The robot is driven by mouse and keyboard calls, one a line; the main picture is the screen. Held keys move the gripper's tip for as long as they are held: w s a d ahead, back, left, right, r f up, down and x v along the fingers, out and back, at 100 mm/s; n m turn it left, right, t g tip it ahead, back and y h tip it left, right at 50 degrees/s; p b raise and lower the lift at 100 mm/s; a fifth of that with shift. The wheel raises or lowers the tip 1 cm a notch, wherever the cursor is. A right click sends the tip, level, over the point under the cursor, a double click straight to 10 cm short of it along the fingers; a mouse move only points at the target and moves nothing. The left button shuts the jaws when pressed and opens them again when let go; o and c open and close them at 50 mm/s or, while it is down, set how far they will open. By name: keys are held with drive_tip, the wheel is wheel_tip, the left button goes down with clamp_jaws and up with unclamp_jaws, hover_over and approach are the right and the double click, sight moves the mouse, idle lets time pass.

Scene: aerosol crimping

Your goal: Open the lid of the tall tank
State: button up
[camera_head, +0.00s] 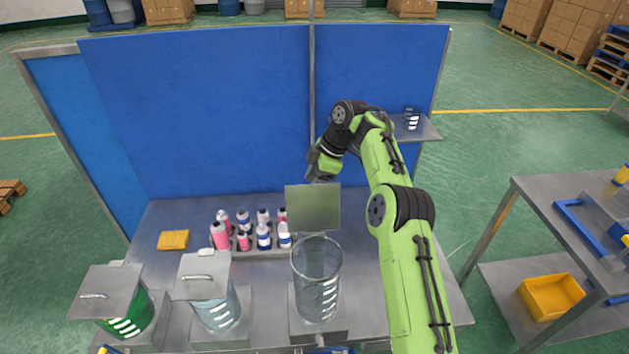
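The tall tank (316,290) is a clear glass cylinder on a metal base at the front middle of the bench. Its square metal lid (312,209) stands nearly upright behind the tank's open mouth. My gripper (319,176) is at the lid's top edge, on its far side. The fingertips are small and partly hidden, so I cannot tell whether they touch the lid or how far apart they are.
Two shorter tanks, one green (130,318) and one pale (218,310), stand to the left with flat lids on. A tray of several pink and blue-white bottles (243,240) and a yellow sponge (173,240) lie behind. Blue panels (200,110) close the back.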

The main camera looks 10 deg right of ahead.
drive_tip(key=shift+w+d+f, duration=0.15)
drive_tip(key=shift+f, duration=0.25)
drive_tip(key=shift+r, duration=0.15)
drive_tip(key=v, duration=0.7)
drive_tip(key=shift+r, duration=0.35)
